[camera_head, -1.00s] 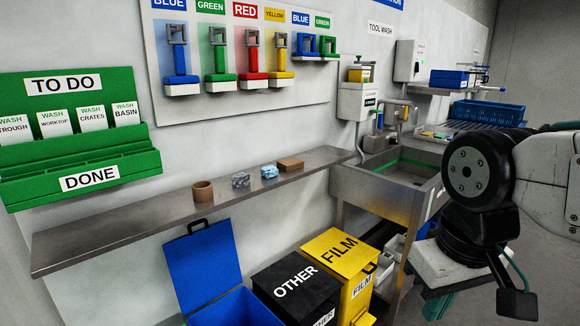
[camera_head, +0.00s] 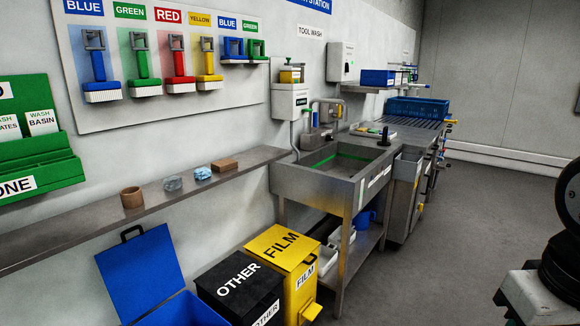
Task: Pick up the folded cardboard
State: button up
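A small flat brown block (camera_head: 225,164), which looks like the folded cardboard, lies on the steel shelf (camera_head: 70,220) along the wall. It is the rightmost of the small items there, near the shelf's right end. Nothing touches it from above. To its left are a crumpled light blue piece (camera_head: 203,173), a grey crumpled piece (camera_head: 173,183) and a brown ring (camera_head: 131,197). Only part of my arm shows at the right edge, far from the shelf. My gripper's fingertips are not in view.
Below the shelf stand an open blue bin (camera_head: 140,265), a black OTHER bin (camera_head: 238,285) and a yellow FILM bin (camera_head: 284,246). A steel sink (camera_head: 330,180) stands right of the shelf. Brushes hang on a wall board (camera_head: 160,110). Open grey floor (camera_head: 430,240) lies at the right.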

aim_at(222, 166)
jog(key=z, duration=0.55)
jog(key=i, duration=1.8)
jog(key=u, duration=0.85)
jog(key=i, duration=0.8)
jog(key=u, duration=1.25)
jog(key=i, duration=0.4)
jog(key=u, duration=0.3)
